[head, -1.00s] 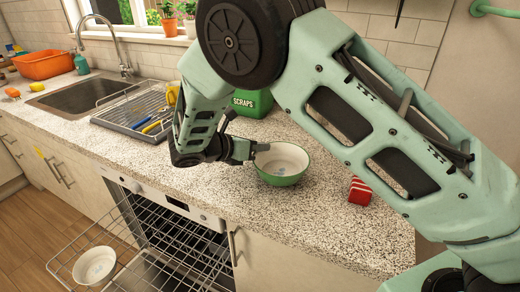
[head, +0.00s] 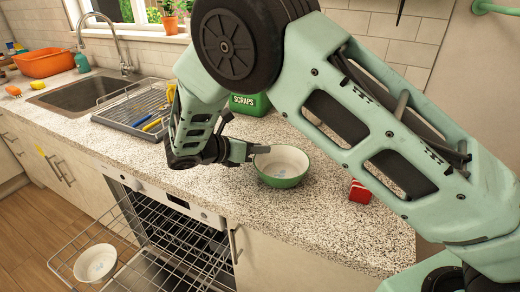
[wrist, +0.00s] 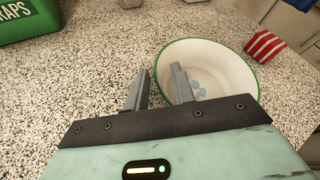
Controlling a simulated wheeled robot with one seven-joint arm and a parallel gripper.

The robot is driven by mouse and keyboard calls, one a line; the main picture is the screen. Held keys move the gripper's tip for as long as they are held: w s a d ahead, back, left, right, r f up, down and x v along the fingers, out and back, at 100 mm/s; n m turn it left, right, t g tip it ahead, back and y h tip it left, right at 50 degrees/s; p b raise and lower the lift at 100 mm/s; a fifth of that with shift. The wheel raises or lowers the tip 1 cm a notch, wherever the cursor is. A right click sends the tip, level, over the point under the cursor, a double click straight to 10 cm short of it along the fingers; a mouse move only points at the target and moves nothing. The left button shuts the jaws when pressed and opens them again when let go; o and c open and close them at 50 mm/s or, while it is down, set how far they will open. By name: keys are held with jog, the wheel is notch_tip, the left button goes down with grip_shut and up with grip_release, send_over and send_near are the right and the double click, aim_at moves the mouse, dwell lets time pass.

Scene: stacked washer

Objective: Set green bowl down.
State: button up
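The green bowl (head: 281,181), with a cream inside, stands upright on the speckled counter (head: 225,190). In the wrist view the bowl (wrist: 222,80) shows a green rim and a faint blue mark inside. My gripper (head: 259,149) is at the bowl's left rim. In the wrist view my gripper (wrist: 158,85) has its fingers apart, one inside the bowl and one outside, with the rim between them. A gap shows beside the left finger. The lower part of the bowl's near wall is hidden behind my gripper.
A red-and-white striped box (head: 360,192) stands right of the bowl. A green SCRAPS bin (head: 251,103) is behind. A dish rack (head: 140,112) and sink (head: 85,97) lie left. Below, an open dishwasher rack (head: 165,245) holds a white bowl (head: 95,262). Counter in front of the bowl is clear.

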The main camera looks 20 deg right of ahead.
jog(key=b+v, duration=0.2)
jog(key=v, duration=0.9)
jog(key=s+d+m+g+y, duration=0.2)
jog(key=s+m+y, duration=0.4)
jog(key=s, duration=0.9)
jog(key=s+d+r+m+g+y, duration=0.1)
jog(key=s+d+m+y, duration=0.2)
jog(key=s+m+y, duration=0.4)
jog(key=s+m, duration=0.4)
jog(key=s, duration=0.3)
jog(key=shift+s+r+g+y, duration=0.2)
jog(key=shift+s+g+y, duration=0.1)
jog(key=shift+s+g, duration=0.1)
jog(key=shift+d, duration=0.15)
